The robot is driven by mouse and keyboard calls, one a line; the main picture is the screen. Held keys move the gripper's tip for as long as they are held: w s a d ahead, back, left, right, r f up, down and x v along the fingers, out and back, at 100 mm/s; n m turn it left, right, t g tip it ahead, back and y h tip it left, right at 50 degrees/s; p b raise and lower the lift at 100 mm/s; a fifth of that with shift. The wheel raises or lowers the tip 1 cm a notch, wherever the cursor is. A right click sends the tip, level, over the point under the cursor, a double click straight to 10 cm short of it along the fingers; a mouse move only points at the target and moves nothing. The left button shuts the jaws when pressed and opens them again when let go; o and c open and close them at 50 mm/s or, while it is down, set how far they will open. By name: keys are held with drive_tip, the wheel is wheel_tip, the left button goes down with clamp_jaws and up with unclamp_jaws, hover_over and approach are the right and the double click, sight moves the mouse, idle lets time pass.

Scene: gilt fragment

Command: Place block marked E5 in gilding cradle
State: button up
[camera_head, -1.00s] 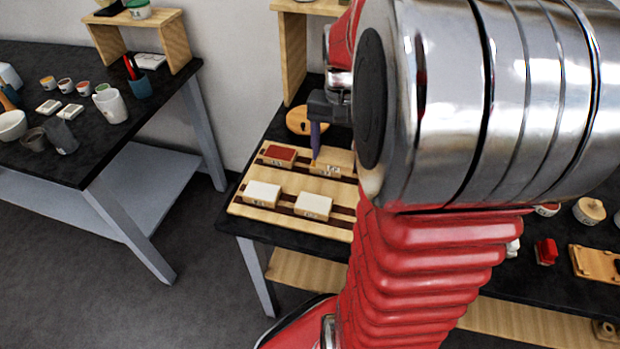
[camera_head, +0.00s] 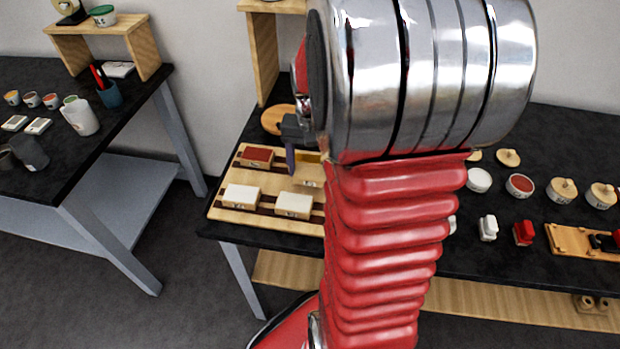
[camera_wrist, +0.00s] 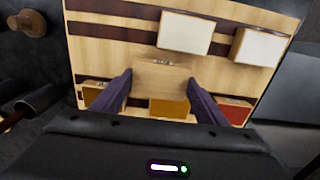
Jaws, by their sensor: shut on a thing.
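My gripper (camera_wrist: 160,92) is shut on a plain wooden block (camera_wrist: 160,80), seen between its two dark fingers in the wrist view. Small marks on the block's edge are too small to read, so I cannot confirm E5. The block is over the slotted wooden tray (camera_wrist: 120,28); its exact height above it is unclear. In the head view my gripper (camera_head: 290,158) is above the tray (camera_head: 225,214), partly hidden by my arm. I cannot make out for certain which thing is the gilding cradle; a wooden fixture (camera_head: 567,240) lies at the far right.
Around the held block are a red-topped block (camera_head: 257,156), white-topped blocks (camera_head: 240,195) (camera_head: 293,204) and ochre-topped blocks (camera_wrist: 168,107) (camera_wrist: 97,95). Right of my arm are small pots (camera_head: 520,185), a red item (camera_head: 523,233) and a white item (camera_head: 488,228). A wooden shelf stands behind the tray.

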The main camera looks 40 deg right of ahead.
sight(312, 171)
drive_tip(key=shift+f, duration=0.1)
drive_tip(key=shift+f, duration=1.75)
drive_tip(key=o, duration=1.1)
drive_tip(key=shift+f, duration=0.1)
drive_tip(key=shift+c, duration=0.2)
wheel_tip(312, 171, up, 12)
drive_tip(key=shift+r, duration=0.15)
